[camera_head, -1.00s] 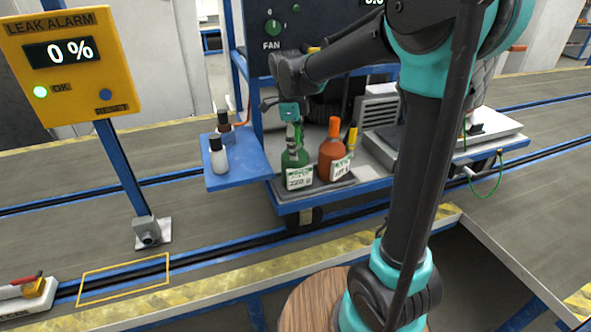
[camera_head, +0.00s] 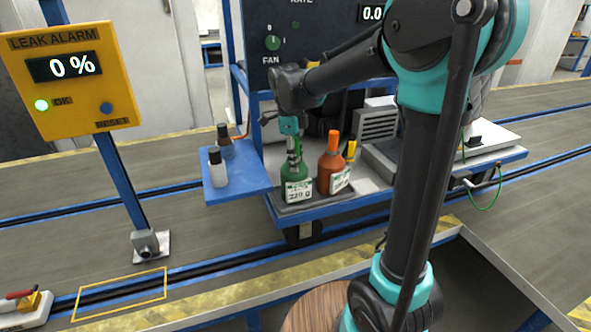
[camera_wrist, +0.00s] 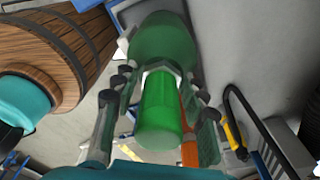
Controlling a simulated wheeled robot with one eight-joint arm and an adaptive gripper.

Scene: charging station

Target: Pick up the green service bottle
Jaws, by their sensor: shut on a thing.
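The green service bottle (camera_head: 295,176) stands upright in a dark tray on the blue cart, with a white label on its front. In the wrist view the green bottle (camera_wrist: 160,105) lies between the two fingers, its cap end toward the camera. My gripper (camera_head: 291,147) is above it, shut on its neck. In the wrist view the fingers of my gripper (camera_wrist: 158,110) sit on both sides of the neck. I cannot tell whether the bottle's base touches the tray.
An orange bottle (camera_head: 331,165) stands close on the right in the same tray (camera_head: 320,200). Two small bottles, one white (camera_head: 216,168) and one dark-capped (camera_head: 225,145), stand on a blue side shelf (camera_head: 240,182). A yellow leak alarm (camera_head: 72,70) reading 0 % is at the left.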

